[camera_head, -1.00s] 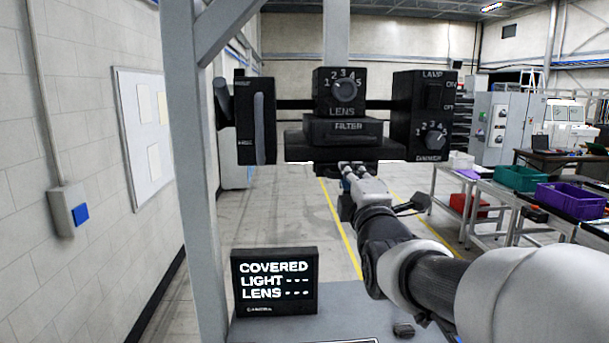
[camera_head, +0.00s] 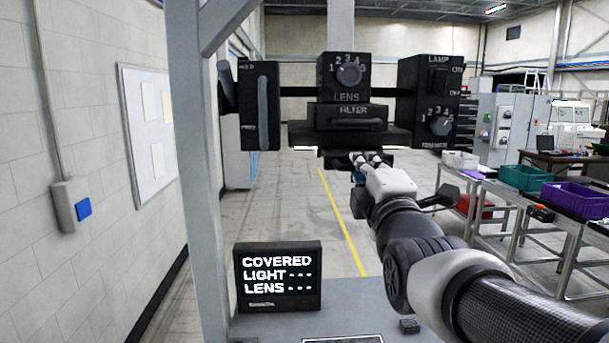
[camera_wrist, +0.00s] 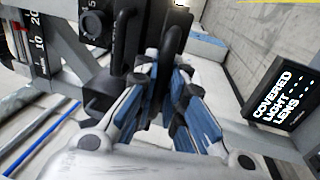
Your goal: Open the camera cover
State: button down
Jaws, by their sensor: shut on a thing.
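The camera unit is a black block with a LENS dial (camera_head: 348,75) and a FILTER drawer (camera_head: 347,116), above a wide dark plate (camera_head: 350,136). A smaller dark piece (camera_head: 338,160), perhaps the cover or its handle, shows under that plate. My gripper (camera_head: 368,160) reaches up to it from below. In the wrist view, my blue-padded fingers (camera_wrist: 167,98) are shut on a dark upright bar (camera_wrist: 175,40), apparently the cover handle. The grip is partly hidden. The screen (camera_head: 277,276) reads COVERED, with dashes after LIGHT and LENS.
A black box with a lever (camera_head: 261,105) hangs left of the camera, and a LAMP and dimmer box (camera_head: 430,100) hangs right. A grey post (camera_head: 200,190) stands at left. Benches with a teal bin (camera_head: 524,178) and a purple bin (camera_head: 573,196) stand at right.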

jog(key=s+b, duration=0.2)
jog(key=s, duration=0.4)
jog(key=shift+s, duration=0.3)
jog(key=c, duration=1.6)
grip_release()
jog(key=shift+c, duration=0.2)
jog(key=s+f, duration=0.2)
jog(key=s, duration=0.9)
jog(key=shift+s, duration=0.4)
jog(key=shift+f, duration=0.1)
